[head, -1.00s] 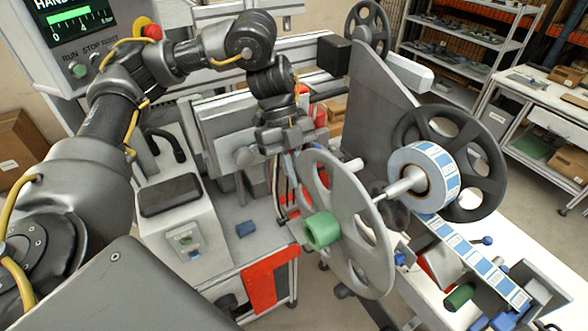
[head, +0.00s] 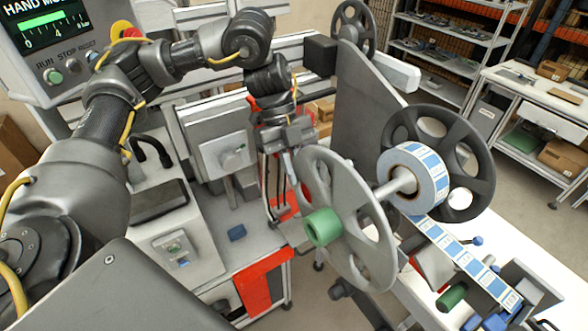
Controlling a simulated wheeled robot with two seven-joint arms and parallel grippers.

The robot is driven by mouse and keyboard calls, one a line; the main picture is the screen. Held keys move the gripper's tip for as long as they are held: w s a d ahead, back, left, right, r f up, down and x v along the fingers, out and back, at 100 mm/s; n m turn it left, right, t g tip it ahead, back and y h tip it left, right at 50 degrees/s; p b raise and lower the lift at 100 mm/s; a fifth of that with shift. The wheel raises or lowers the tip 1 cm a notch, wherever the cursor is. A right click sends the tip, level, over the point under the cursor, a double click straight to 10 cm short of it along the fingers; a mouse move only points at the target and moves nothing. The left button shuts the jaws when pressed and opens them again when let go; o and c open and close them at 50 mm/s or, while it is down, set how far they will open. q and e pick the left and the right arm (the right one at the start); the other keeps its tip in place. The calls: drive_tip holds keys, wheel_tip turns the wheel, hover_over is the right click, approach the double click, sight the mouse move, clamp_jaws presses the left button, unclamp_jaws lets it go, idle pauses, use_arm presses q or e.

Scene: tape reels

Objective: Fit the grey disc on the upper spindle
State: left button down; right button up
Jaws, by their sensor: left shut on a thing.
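The grey disc (head: 378,242) is a spoked flange with a green hub (head: 322,227) at its middle. My left gripper (head: 292,160) comes down from above and is shut on the disc's upper left rim. The disc stands roughly upright, facing left. The upper spindle (head: 391,187) sticks out to the left from the white-and-blue label roll (head: 418,173). Its thin end shows close to the disc's right rim in the picture, well right of the green hub; I cannot tell whether they touch. My right gripper is not in view.
A black spoked flange (head: 478,160) stands behind the roll, against the grey machine plate (head: 352,108). The label strip (head: 462,257) runs down to the right. A green roller (head: 452,298) sits low right. A control screen (head: 40,28) is top left.

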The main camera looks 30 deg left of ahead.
use_arm(q)
drive_tip(key=shift+w, duration=0.1)
drive_tip(key=shift+w+d+r, duration=0.1)
drive_tip(key=shift+w+d, duration=0.35)
drive_tip(key=shift+w, duration=0.35)
drive_tip(key=shift+w+d+f, duration=0.1)
drive_tip(key=shift+w+d, duration=0.35)
drive_tip(key=shift+w, duration=0.4)
drive_tip(key=shift+w+d+r, duration=0.1)
drive_tip(key=shift+w+d, duration=0.35)
drive_tip(key=shift+w, duration=0.35)
drive_tip(key=shift+w+d, duration=0.35)
drive_tip(key=shift+w, duration=0.4)
drive_tip(key=shift+w+d, duration=0.35)
drive_tip(key=shift+w, duration=0.45)
drive_tip(key=shift+w+d, duration=0.35)
drive_tip(key=shift+w, duration=0.4)
drive_tip(key=shift+w+d, duration=0.45)
drive_tip(key=shift+w, duration=0.4)
drive_tip(key=shift+w+d, duration=0.4)
drive_tip(key=shift+w, duration=0.6)
drive_tip(key=shift+w+d, duration=0.25)
drive_tip(key=shift+w, duration=0.05)
